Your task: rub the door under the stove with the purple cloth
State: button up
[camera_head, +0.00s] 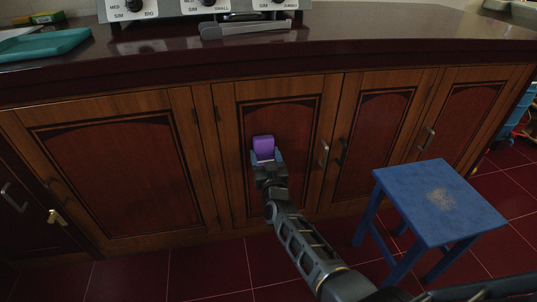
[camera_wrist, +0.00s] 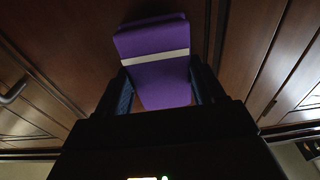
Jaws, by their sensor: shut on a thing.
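The purple cloth (camera_head: 263,143) looks like a small padded block, and in the wrist view it (camera_wrist: 155,45) shows a pale band across it. My gripper (camera_head: 266,160) is shut on the cloth, with one finger on each side of it. The stove (camera_head: 212,7) stands on the dark counter at the top of the head view. The wooden door (camera_head: 285,120) below it has a dark red arched panel and an upright handle on its right side. The cloth is in front of this door's panel. I cannot tell whether it touches the surface.
A blue stool (camera_head: 438,200) stands on the floor to the right, close to the cabinets. More wooden doors (camera_head: 110,165) lie on both sides. The counter edge (camera_head: 330,55) juts out above. A teal tray (camera_head: 45,45) sits on the counter at left.

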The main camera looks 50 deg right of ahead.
jog(key=shift+s+a+r+p, duration=0.15)
jog(key=shift+s+a+p, duration=0.45)
jog(key=shift+s+p, duration=0.35)
jog(key=p+v, duration=0.2)
jog(key=v, duration=0.1)
jog(key=shift+s+a+p, duration=0.25)
jog(key=shift+s+p, duration=0.05)
jog(key=shift+p, duration=0.05)
jog(key=p+v, duration=0.2)
jog(key=v, duration=0.1)
jog(key=shift+r, duration=0.2)
